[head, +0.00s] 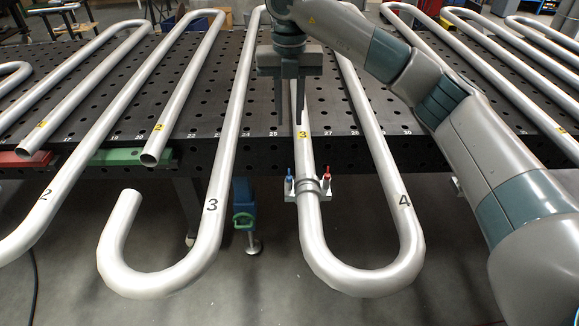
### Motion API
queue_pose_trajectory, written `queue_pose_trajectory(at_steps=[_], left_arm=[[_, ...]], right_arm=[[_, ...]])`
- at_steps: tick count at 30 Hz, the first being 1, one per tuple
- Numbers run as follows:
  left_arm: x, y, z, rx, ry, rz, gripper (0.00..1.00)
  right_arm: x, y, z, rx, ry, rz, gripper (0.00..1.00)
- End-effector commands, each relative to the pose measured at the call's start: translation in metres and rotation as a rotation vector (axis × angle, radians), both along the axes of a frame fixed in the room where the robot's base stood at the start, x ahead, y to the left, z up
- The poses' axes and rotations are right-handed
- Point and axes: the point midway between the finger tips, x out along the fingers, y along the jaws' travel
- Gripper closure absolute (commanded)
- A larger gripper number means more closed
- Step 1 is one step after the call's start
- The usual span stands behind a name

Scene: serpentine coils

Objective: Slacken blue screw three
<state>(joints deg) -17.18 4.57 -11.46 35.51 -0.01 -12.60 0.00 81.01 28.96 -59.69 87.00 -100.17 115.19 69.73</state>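A blue screw (289,184) stands upright on the left side of a small metal clamp (309,186). A red screw (327,174) stands on its right side. The clamp sits around the steel tube with the yellow label 3 (302,134), just off the table's front edge. My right gripper (288,116) points down above the table, behind and above the clamp. My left gripper is not in view.
Bent steel coils (214,200), some numbered 2, 3 and 4, lie across the perforated dark table (235,150) and overhang its front edge. A blue-green device (243,205) hangs below the edge. Green (118,157) and red (24,160) blocks are at the left. Floor in front is open.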

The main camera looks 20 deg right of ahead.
Motion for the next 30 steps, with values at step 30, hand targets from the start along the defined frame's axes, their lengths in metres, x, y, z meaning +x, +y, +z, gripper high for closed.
queue_pose_trajectory(at_steps=[30], left_arm=[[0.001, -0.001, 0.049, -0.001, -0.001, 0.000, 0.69]], right_arm=[[-0.001, 0.000, -0.149, 0.000, 0.003, 0.000, 0.77]])
